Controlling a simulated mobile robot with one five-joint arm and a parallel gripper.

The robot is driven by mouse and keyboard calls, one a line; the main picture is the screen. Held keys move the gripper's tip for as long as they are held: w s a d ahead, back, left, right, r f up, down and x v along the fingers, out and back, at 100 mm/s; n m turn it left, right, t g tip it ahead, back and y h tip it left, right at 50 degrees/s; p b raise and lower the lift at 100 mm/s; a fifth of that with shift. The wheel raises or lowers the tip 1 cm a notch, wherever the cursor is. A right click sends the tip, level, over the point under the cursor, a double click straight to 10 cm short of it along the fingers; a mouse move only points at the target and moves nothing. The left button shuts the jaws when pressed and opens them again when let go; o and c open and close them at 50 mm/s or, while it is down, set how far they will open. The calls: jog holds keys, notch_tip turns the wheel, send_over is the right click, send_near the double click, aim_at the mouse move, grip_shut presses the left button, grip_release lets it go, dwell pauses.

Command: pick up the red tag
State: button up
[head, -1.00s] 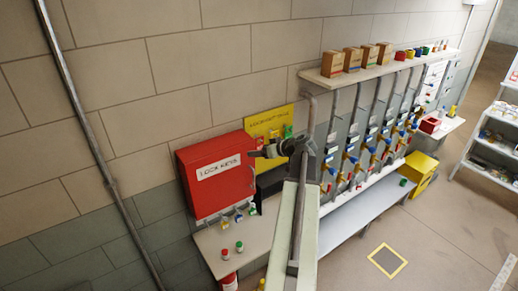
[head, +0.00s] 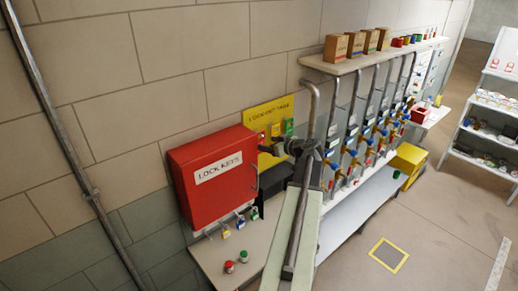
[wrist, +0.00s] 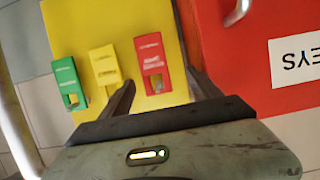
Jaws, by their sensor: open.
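The red tag (wrist: 152,64) hangs on the yellow lockout tag board (wrist: 108,22), beside a yellow tag (wrist: 104,66) and a green tag (wrist: 66,84) in the wrist view. My gripper (wrist: 160,78) is open, with one finger on each side of the red tag's lower part in the picture. Nothing is held. I cannot tell whether the fingers touch the board. In the head view my gripper (head: 268,148) is at the lower part of the board (head: 257,115), and the red tag is hard to make out there.
The red lock keys box (head: 212,175) stands close beside the board and my gripper. Padlocks (head: 240,221) hang below it over a bench (head: 215,252). Vertical pipes with valves (head: 352,150) line the wall to the right. Open floor lies at the right.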

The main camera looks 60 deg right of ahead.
aim_at(261, 141)
jog(key=shift+w+d+f+b, duration=0.25)
jog(key=shift+w+d, duration=0.1)
jog(key=shift+w, duration=0.2)
jog(key=shift+w+d+f+b, duration=0.25)
jog(key=shift+w+d, duration=0.05)
jog(key=shift+w, duration=0.2)
jog(key=x, duration=0.2)
jog(key=b+x, duration=0.1)
jog(key=x, duration=0.1)
jog(key=shift+w+d+f, duration=0.1)
jog(key=shift+w+d, duration=0.15)
jog(key=shift+d, duration=0.05)
jog(key=shift+s+a, duration=0.1)
jog(key=c, duration=1.4)
